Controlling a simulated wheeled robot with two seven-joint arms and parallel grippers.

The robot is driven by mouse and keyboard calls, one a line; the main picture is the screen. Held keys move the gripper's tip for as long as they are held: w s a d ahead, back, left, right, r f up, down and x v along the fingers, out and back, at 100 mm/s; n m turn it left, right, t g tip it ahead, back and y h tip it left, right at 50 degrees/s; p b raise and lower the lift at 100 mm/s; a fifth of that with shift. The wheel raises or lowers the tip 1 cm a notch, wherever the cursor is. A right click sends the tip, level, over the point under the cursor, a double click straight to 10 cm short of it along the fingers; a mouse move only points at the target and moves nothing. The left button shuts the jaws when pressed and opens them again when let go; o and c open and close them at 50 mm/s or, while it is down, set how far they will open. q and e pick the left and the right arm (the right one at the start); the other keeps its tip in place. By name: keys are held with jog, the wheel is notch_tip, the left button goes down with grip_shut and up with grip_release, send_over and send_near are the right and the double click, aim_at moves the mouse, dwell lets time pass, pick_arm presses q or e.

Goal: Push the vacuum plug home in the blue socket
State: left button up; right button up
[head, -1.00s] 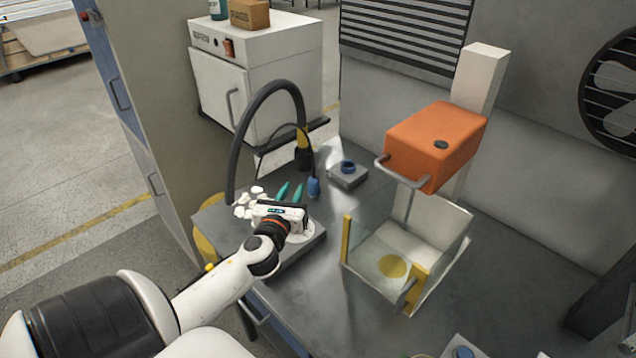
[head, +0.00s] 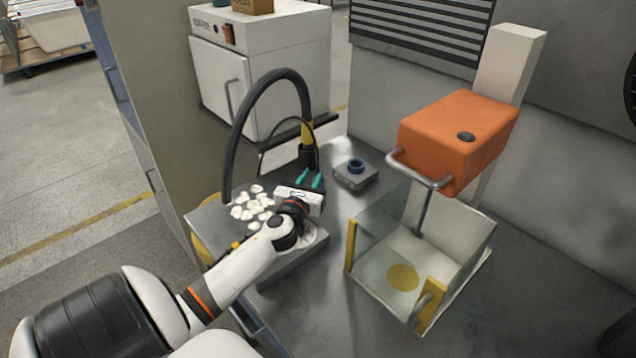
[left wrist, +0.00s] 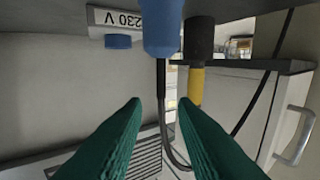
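In the left wrist view, which looks upside down, the socket (left wrist: 118,41) is beside a "230 V" label. The blue plug (left wrist: 162,28) is at the top centre there, with its dark cable leading away from it. In the head view I cannot make out the plug near my gripper. My left gripper (head: 311,180) has green fingertips, spread apart and empty, left of the socket block. The plug lies beyond the fingertips (left wrist: 162,105), not gripped. My right gripper is not in view.
White shell-like pieces (head: 252,203) lie on a plate beside my left gripper. A thick black hose (head: 240,125) with a yellow band arches behind it. An orange machine head (head: 455,135) stands over a clear-walled bay (head: 375,243) on the right. A white cabinet (head: 220,85) stands behind.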

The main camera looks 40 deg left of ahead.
aim_at(317, 166)
pick_arm(q)
jog(key=x, duration=0.4)
jog(key=shift+w+a+p, duration=0.25)
jog(key=shift+w+p, duration=0.05)
jog(key=shift+w, duration=0.05)
jog(key=shift+w+a+f, duration=0.15)
jog(key=shift+w+a, duration=0.05)
jog(key=shift+w, duration=0.3)
grip_shut()
